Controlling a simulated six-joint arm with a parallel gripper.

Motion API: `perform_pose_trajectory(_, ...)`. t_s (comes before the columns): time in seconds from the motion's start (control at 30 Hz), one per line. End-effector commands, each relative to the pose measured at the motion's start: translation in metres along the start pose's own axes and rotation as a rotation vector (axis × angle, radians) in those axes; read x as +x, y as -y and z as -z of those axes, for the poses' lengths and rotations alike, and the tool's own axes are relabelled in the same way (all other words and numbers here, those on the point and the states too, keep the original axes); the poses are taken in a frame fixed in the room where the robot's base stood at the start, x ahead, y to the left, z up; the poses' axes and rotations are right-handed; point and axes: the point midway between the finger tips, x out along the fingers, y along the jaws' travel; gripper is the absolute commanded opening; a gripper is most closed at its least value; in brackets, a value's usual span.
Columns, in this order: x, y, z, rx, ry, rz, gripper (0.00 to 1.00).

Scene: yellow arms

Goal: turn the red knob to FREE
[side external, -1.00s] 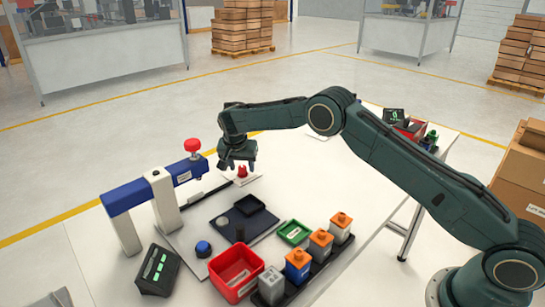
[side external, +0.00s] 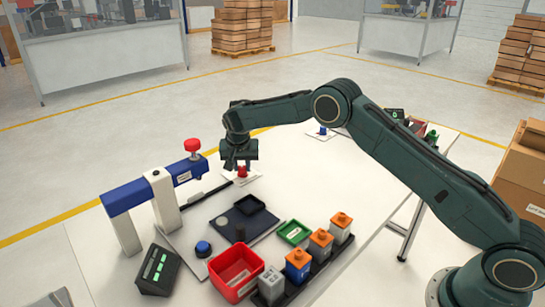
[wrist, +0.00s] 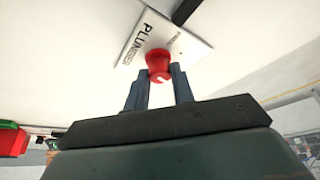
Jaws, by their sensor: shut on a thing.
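The red knob (wrist: 159,64) stands on a white plate (wrist: 128,52) lettered PLUNGER, with a smaller word that I cannot read. The knob has a small white mark on it. It also shows in the side external view (side external: 242,172), partly behind my gripper. My gripper (side external: 239,166) points down over the plate at the table's far side. In the wrist view its two fingers (wrist: 157,80) are on either side of the knob, shut on it. I cannot tell which setting the knob points to.
A blue frame (side external: 150,188) with a red-topped knob stands left of my gripper. A blue knob (side external: 322,130) stands at the back.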

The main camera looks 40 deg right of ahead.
Motion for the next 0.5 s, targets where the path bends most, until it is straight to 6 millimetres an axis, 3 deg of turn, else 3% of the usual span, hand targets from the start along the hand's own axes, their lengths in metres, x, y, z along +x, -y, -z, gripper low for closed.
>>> perform_pose_trajectory(0.5, -0.0006, -0.0036, 0.0021, -0.411, -0.002, 0.172, 0.02)
